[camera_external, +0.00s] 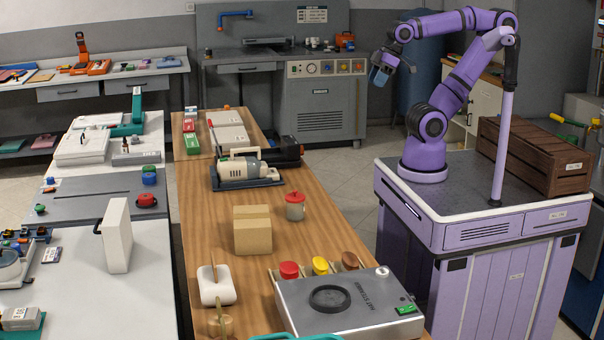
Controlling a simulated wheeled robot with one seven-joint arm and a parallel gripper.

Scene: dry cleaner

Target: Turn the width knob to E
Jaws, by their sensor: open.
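A grey metal box (345,311) with a black ring on top sits at the near end of the wooden table. Its lettering looks like "HAT STRETCHER" but is small. A small pale round knob (382,271) is on its top at the far right corner. I cannot read a width label or letter E, so I cannot tell if this is the width knob or where it points.
Red, yellow and brown round-topped items (320,265) stand directly behind the box. Tan blocks (252,235), a red-lidded jar (295,206) and a white steamer-like device (240,168) stand farther along the table. A wooden crate (540,155) is beside my arm. Open floor separates me from the table.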

